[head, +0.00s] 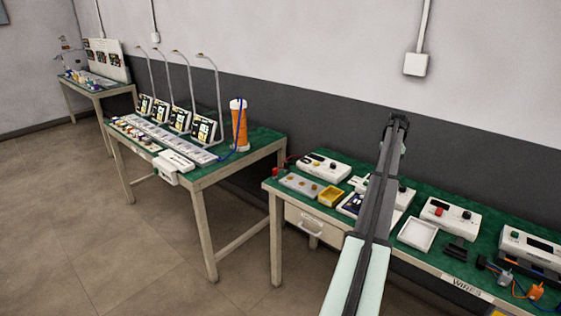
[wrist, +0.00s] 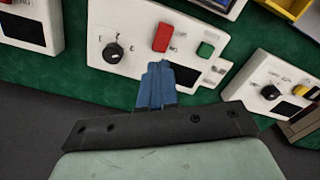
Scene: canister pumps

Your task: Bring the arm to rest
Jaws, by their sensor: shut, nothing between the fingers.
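My gripper (wrist: 158,68) shows in the wrist view as blue fingers closed together with nothing between them. The fingertips overlap the lower part of a white control box (wrist: 105,42) in the picture. I cannot tell whether they touch it or hover above it. The box carries a black knob (wrist: 113,53), a red switch (wrist: 162,37) and a green button (wrist: 205,49). In the head view my arm stretches from the bottom edge up across the right-hand table, and I cannot make out the fingers there.
Another table (head: 263,143) to the left bears tilted screens and an orange canister (head: 239,125). The floor (head: 130,250) in front is clear.

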